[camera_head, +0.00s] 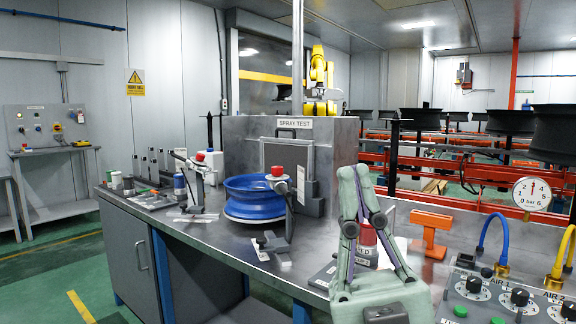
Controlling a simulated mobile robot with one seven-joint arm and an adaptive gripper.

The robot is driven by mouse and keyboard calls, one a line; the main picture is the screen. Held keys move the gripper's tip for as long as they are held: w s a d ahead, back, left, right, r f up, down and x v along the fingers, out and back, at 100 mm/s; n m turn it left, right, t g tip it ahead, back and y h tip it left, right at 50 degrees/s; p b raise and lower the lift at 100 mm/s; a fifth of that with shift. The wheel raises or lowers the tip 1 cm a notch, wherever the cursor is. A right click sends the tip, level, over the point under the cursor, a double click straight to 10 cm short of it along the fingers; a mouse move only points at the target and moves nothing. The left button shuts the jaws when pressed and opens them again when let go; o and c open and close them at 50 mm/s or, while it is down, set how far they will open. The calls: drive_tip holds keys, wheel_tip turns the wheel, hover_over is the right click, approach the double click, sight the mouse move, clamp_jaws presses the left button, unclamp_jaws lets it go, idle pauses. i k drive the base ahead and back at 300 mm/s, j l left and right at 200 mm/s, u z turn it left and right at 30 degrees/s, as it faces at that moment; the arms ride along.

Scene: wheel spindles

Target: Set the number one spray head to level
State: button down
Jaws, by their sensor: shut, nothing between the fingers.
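Two small grey spray-head-like fixtures with red caps stand on the steel bench. The left one (196,178) has an arm that tilts up to the left. The right one (287,190) stands beside a blue wheel rim (254,197). I cannot read a number on either, so I cannot tell which is number one. My gripper (356,173), pale green and purple, points upward at the front right, its fingers together and empty. It appears to the right of both fixtures, apart from them. It partly hides a red-topped item (367,235) with a partly covered label.
The steel bench (222,232) runs from left to front right. Behind the wheel stands a grey box marked "SPRAY TEST" (245,140). An orange bracket (430,230), a gauge (532,194) and a knob panel (500,305) with hoses are at right. Small containers stand at left.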

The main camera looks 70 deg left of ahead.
sight(203, 168)
drive_tip(key=k+j+u, duration=0.1)
drive_tip(key=u, duration=2.5)
drive_tip(key=i, duration=0.65)
drive_tip(key=i+j+z, duration=0.15)
drive_tip(key=i, duration=0.5)
drive_tip(key=i+j, duration=0.1)
drive_tip(key=i, duration=0.55)
drive_tip(key=l+z, duration=0.05)
